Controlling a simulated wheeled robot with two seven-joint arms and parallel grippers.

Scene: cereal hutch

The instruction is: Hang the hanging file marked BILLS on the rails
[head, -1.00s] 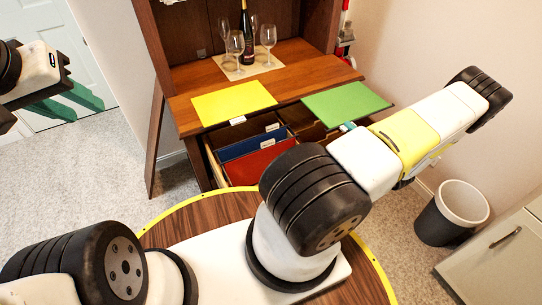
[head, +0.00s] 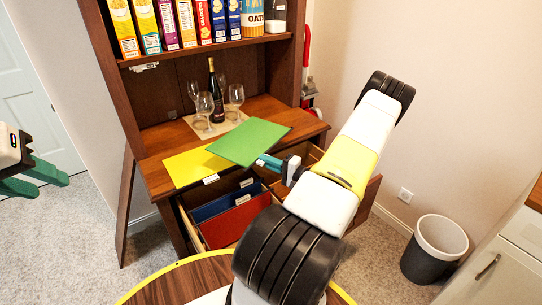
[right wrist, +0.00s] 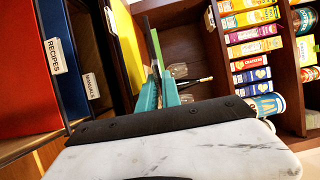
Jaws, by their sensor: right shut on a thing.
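A green file (head: 248,141) is held by its near edge in my right gripper (head: 268,162), which is shut on it. The file is above the hutch top and overlaps a yellow file (head: 190,166) lying there. The yellow file has a white tag, too small to read. In the right wrist view, the fingers (right wrist: 159,90) close on the thin green edge; no BILLS label can be read. The open drawer below holds a red file (head: 235,222) tagged RECIPES and a blue file (head: 212,205) tagged MANUALS. My left gripper (head: 38,178) is open and empty at far left.
Several glasses (head: 205,104) and a dark bottle (head: 216,92) stand on a mat behind the files. Cereal boxes (head: 145,25) fill the shelf above. A bin (head: 435,249) stands on the floor at right. The drawer's right part lies under my right gripper.

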